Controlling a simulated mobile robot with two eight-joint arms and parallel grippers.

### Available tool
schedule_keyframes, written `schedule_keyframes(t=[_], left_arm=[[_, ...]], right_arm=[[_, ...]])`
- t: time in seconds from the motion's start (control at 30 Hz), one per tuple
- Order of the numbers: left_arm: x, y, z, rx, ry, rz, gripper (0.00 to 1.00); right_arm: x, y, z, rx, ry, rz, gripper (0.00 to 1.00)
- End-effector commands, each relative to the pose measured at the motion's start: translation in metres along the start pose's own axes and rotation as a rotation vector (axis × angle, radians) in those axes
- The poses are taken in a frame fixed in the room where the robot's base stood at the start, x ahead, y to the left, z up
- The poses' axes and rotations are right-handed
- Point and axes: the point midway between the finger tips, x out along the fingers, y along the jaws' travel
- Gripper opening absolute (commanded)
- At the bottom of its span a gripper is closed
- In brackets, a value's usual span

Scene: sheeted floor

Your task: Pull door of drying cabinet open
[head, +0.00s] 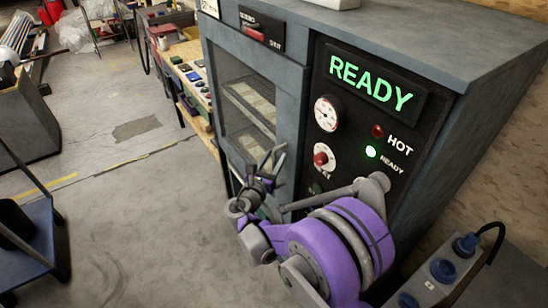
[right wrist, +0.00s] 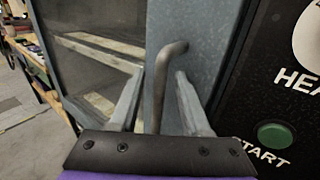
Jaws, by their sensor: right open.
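The grey drying cabinet (head: 480,40) stands at the right, with a lit green READY sign (head: 370,82) on its black control panel. Its windowed door (head: 294,105) is left of the panel and looks closed. My right gripper (head: 272,160) is open at the door's lower right part. In the right wrist view, the bent metal door handle (right wrist: 162,85) lies between the two spread fingers of the right gripper (right wrist: 160,95), with gaps on both sides. In the head view the handle is hidden or too small to make out. My left gripper is out of view.
A workbench with bins and small parts (head: 190,75) stands beyond the cabinet's left side. A blue cart (head: 30,235) is at the lower left. A grey box with blue sockets (head: 442,270) is at the lower right. The floor left of the door is clear.

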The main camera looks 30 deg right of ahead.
Motion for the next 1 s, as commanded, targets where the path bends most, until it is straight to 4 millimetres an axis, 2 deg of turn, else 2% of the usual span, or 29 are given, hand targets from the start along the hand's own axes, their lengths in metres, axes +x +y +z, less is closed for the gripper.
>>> schedule_keyframes(t=[0.2, 0.27, 0.47, 0.5, 1.0], left_arm=[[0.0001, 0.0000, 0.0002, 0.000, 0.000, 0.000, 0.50], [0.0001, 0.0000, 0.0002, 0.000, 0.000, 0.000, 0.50], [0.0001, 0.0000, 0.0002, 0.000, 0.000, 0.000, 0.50], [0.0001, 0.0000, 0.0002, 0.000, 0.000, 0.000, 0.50], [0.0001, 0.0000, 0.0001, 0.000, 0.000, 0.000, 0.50]], right_arm=[[0.0002, 0.0000, -0.0002, 0.000, 0.000, 0.000, 0.47], [0.0001, -0.0001, -0.0002, 0.000, 0.000, 0.000, 0.38], [-0.0001, -0.0001, -0.0002, 0.000, 0.000, 0.000, 0.02], [-0.0001, -0.0001, -0.0002, 0.001, 0.000, 0.000, 0.00], [-0.0002, -0.0001, -0.0002, 0.001, 0.000, 0.000, 0.00]])
